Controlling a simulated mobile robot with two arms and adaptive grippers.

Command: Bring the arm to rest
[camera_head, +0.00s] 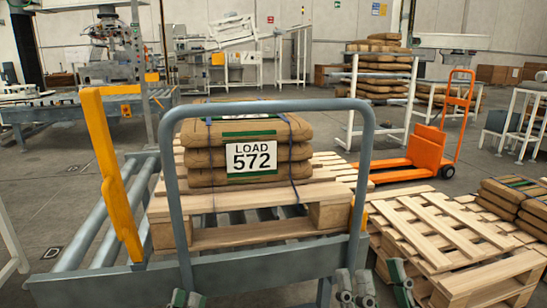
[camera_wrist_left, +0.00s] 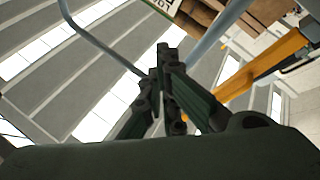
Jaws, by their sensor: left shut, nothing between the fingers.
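My left gripper (camera_head: 187,299) shows only as its tips at the bottom edge of the head view, in front of the grey conveyor frame. In the left wrist view my left gripper (camera_wrist_left: 164,75) is shut with nothing between its fingers; the grey rail and yellow post lie beyond it. My right gripper (camera_head: 382,285) is at the bottom edge, right of centre, with its fingers apart and nothing seen between them. The rest of both arms is out of the head view.
A grey hoop rail (camera_head: 270,106) and yellow post (camera_head: 112,170) stand ahead. Behind them, strapped brown sacks labelled LOAD 572 (camera_head: 252,157) sit on a wooden pallet (camera_head: 235,200). Empty pallets (camera_head: 450,235) and an orange pallet truck (camera_head: 425,150) are at right.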

